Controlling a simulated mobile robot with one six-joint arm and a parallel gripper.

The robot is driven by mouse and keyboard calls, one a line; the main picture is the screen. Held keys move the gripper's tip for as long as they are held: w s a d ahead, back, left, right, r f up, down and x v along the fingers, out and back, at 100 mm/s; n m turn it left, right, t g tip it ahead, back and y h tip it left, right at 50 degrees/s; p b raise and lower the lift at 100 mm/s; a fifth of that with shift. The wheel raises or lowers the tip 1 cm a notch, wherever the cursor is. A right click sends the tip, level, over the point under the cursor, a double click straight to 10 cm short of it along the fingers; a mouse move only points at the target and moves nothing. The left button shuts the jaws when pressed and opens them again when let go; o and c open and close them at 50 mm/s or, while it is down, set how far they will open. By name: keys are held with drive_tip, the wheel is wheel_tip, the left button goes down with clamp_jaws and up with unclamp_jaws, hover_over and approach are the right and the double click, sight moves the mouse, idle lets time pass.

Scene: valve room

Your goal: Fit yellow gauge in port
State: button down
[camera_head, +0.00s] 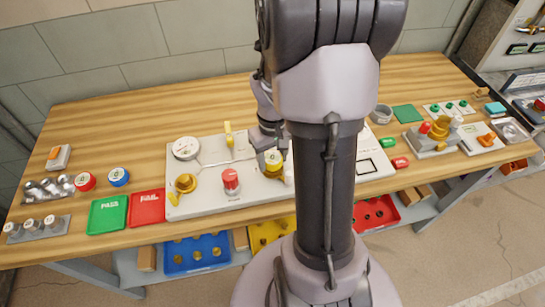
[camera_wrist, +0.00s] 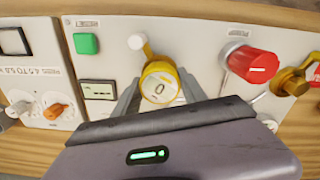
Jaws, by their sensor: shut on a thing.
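The yellow gauge (camera_head: 273,157) is between the fingers of my gripper (camera_head: 270,145), over the right part of the white panel (camera_head: 207,205). In the wrist view the gauge (camera_wrist: 158,84) has a pale round face with a dark mark and a yellow rim, and the two grey fingers close on its sides. Brass shows just under the gauge in the head view; I cannot tell whether the gauge is seated in a port there or held above it. An open-looking brass fitting (camera_head: 186,183) stands at the panel's left.
A red knob (camera_head: 231,180) stands left of the gauge, and a yellow lever (camera_head: 229,136) behind it. A white-faced gauge (camera_head: 186,148) is at the panel's left. Red (camera_head: 85,181) and blue (camera_head: 118,176) gauges lie on the table near green (camera_head: 107,214) and red (camera_head: 147,207) trays.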

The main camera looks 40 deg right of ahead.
drive_tip(key=shift+f+b, duration=0.4)
drive_tip(key=shift+f, duration=0.1)
idle(0.8)
drive_tip(key=c, duration=0.6)
unclamp_jaws()
drive_tip(key=shift+o, duration=0.2)
drive_tip(key=shift+r, duration=0.1)
wheel_tip(320, 180, up, 8)
drive_tip(key=p, duration=0.7)
